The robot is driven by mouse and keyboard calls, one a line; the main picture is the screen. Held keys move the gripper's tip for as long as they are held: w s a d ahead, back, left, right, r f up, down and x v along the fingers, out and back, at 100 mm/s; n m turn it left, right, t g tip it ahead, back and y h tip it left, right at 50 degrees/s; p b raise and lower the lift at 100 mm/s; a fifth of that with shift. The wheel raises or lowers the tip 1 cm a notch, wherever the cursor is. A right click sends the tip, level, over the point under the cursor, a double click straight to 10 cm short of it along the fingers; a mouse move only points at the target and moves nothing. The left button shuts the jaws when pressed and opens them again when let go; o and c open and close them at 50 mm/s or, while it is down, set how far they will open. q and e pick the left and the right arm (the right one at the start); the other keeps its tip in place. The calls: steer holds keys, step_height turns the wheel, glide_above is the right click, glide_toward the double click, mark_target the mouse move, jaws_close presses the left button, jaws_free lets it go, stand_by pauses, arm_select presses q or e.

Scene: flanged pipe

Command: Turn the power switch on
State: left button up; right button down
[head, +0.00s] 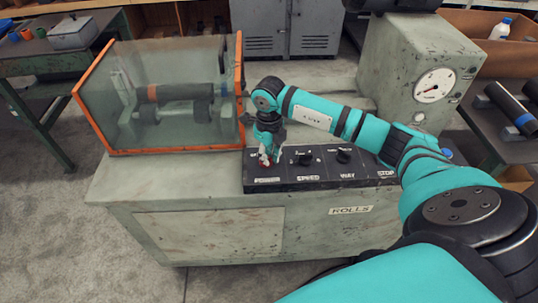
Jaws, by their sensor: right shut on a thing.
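My left gripper is not in the head view.
Black knobs (343,156) labelled for speed and way stand right of the switch, with a STOP label near my right forearm. A clear guard with an orange frame (240,95) stands close left of the gripper. A gauge (434,86) is on the grey housing at right.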

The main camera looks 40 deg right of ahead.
steer(key=shift+m, duration=0.3)
steer(key=m, duration=0.4)
steer(key=shift+a, duration=0.2)
steer(key=m, duration=0.4)
steer(key=shift+w+a+r+m, duration=0.1)
steer(key=shift+w+a+m, duration=0.05)
steer(key=shift+a+m, duration=0.15)
steer(key=m, duration=0.4)
steer(key=shift+w+a, duration=0.1)
steer(key=shift+w, duration=0.05)
steer(key=m+p, duration=0.1)
steer(key=m, duration=0.3)
steer(key=shift+w, duration=0.2)
steer(key=shift+m, duration=0.5)
steer(key=c, duration=1.4)
jaws_free()
steer(key=shift+a, duration=0.1)
steer(key=shift+o, duration=0.2)
